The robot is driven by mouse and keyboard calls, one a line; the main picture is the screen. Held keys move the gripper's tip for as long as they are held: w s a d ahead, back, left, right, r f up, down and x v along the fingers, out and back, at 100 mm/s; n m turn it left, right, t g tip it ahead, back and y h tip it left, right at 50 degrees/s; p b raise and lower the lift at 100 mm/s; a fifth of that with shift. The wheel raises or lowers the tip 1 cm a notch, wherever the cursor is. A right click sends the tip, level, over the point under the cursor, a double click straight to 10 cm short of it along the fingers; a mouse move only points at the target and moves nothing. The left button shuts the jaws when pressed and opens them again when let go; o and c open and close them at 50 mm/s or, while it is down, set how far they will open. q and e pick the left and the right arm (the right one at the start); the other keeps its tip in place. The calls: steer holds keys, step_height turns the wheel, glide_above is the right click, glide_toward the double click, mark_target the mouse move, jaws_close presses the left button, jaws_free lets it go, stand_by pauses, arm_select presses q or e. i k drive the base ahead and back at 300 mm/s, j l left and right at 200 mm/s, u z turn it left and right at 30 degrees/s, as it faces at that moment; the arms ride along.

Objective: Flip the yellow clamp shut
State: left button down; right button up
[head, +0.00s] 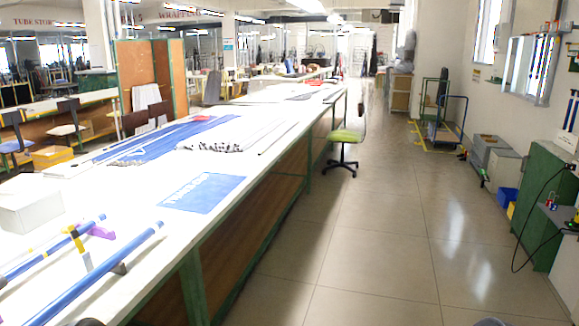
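The yellow clamp (81,250) is at the lower left of the head view, on the white table. It shows as a narrow yellow strip slanting down between two blue rods, its upper end by the farther rod. I cannot tell how far it is open. The farther blue rod (45,251) has yellow bands on it. The nearer blue rod (100,272) lies roughly parallel to it, with a dark grey support (119,268) under it. A purple block (101,231) is beside the farther rod. Neither of my grippers can be made out in this view.
A white box (30,206) stands at the table's left. A blue mat (203,192) lies flat near the table's right edge. Long blue strips (165,142) and pale rods (245,133) lie farther back. A green chair (346,136) stands beside the table.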

mark_target(71, 230)
steer(key=u, duration=1.25)
steer(key=i+j+z, duration=0.15)
steer(key=i, duration=0.3)
steer(key=i+j+z, duration=0.1)
steer(key=i, duration=0.3)
steer(key=j, duration=0.1)
